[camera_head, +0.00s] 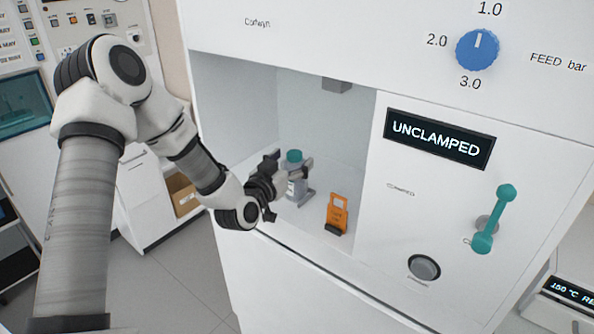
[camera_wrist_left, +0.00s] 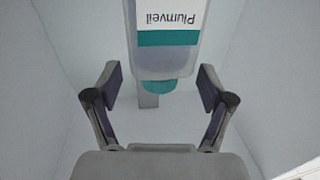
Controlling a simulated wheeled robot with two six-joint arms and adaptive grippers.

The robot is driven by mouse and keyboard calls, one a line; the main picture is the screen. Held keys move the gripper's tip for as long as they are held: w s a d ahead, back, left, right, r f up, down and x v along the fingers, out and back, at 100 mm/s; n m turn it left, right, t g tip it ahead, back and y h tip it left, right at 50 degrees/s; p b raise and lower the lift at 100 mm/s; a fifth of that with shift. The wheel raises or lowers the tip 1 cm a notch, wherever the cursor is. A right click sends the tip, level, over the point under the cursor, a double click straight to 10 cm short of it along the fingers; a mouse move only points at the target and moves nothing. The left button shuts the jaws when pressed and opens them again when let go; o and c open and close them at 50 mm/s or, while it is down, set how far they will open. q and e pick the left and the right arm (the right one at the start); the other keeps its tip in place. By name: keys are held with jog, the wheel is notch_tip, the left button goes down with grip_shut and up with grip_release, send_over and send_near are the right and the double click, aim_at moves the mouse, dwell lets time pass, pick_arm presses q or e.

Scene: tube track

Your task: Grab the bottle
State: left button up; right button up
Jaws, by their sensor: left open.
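The bottle (camera_head: 292,187) stands upright in the open bay of the white machine, with a grey body and a teal cap. In the left wrist view the bottle (camera_wrist_left: 165,55) appears upside down, with a white and teal label reading "Plumveil". My left gripper (camera_head: 284,178) reaches into the bay at the bottle and partly hides it. In the left wrist view my left gripper (camera_wrist_left: 160,85) is open, with one finger to each side of the bottle and gaps between. My right gripper is not in view.
An orange tag on a dark base (camera_head: 337,213) stands right of the bottle near the bay's front edge. The machine's front panel (camera_head: 385,207) walls the bay on the right and carries an "UNCLAMPED" display (camera_head: 440,138) and a teal lever (camera_head: 493,218). A grey block (camera_head: 336,85) hangs from the bay's ceiling.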

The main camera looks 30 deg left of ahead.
pick_arm(q)
jog(key=shift+w+a+f, duration=0.1)
jog(key=shift+w+f, duration=0.05)
jog(key=shift+w, duration=0.45)
jog(key=shift+w+f, duration=0.1)
jog(key=shift+w, duration=0.5)
jog(key=shift+s+r, duration=0.2)
jog(key=shift+s, duration=0.2)
jog(key=shift+c, duration=1.1)
jog(key=shift+s, duration=0.15)
jog(key=c, duration=1.1)
grip_shut()
jog(key=shift+f, duration=0.1)
